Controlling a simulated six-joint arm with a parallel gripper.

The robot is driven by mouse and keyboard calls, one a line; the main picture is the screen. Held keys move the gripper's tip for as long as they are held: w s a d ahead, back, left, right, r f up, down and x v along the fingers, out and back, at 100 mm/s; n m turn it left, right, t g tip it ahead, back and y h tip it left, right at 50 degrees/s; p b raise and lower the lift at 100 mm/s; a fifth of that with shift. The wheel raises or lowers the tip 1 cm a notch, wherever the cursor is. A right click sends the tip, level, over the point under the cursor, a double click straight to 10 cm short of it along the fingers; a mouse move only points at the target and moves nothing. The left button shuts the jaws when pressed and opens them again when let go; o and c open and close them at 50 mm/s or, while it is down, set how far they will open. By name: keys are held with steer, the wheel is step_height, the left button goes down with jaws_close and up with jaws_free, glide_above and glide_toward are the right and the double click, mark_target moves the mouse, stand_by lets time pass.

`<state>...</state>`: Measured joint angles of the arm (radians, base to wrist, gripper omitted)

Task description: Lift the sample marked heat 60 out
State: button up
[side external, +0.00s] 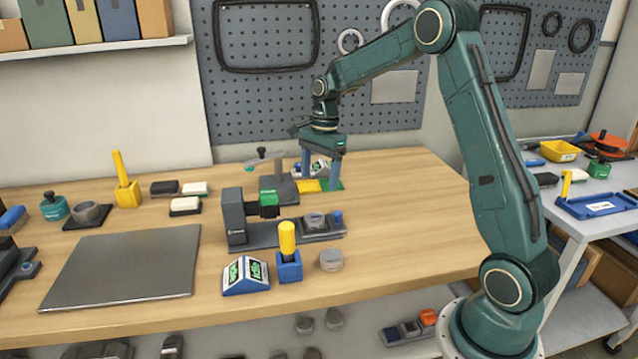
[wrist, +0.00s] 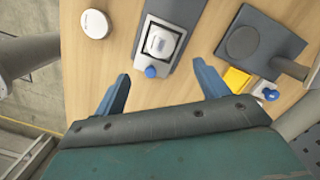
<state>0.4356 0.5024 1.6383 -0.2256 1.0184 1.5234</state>
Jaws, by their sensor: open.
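A round grey sample (side external: 314,219) sits in the dark fixture (side external: 265,237) in the side view. In the wrist view it shows as a pale piece (wrist: 160,41) in a framed seat. Another round grey sample (side external: 331,260) lies loose on the bench in front; a pale round piece (wrist: 95,24) lies left of the fixture in the wrist view. I cannot read a heat number on any of them. My gripper (side external: 320,180) is open and empty, pointing down behind the fixture. In the wrist view its blue fingers (wrist: 162,76) are apart, below the fixture's blue knob (wrist: 150,71).
A grey plate with a dark disc (wrist: 242,42) and a yellow block (wrist: 237,79) lie right in the wrist view. A display (side external: 246,275) and a yellow-handled tool in a blue holder (side external: 288,260) stand in front. The bench's right side is clear.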

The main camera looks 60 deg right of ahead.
glide_above(314, 217)
steer(key=shift+s+d+f, duration=0.1)
steer(key=shift+d+f, duration=0.05)
steer(key=shift+f, duration=0.85)
steer(key=shift+s+d+f, duration=0.1)
steer(key=shift+d+f, duration=0.05)
steer(key=shift+f, duration=0.9)
steer(key=shift+s+d+f, duration=0.1)
steer(key=shift+d+f, duration=0.05)
steer(key=shift+f, duration=0.85)
steer(key=shift+w+a+f, duration=0.1)
steer(key=shift+a+f, duration=0.05)
steer(key=shift+f, duration=1.15)
steer(key=shift+w+a+f, duration=0.1)
steer(key=shift+a+f, duration=0.05)
steer(key=shift+f, duration=1.15)
steer(key=c, duration=1.2)
steer(key=shift+r, duration=0.1)
step_height(314, 217, up, 20)
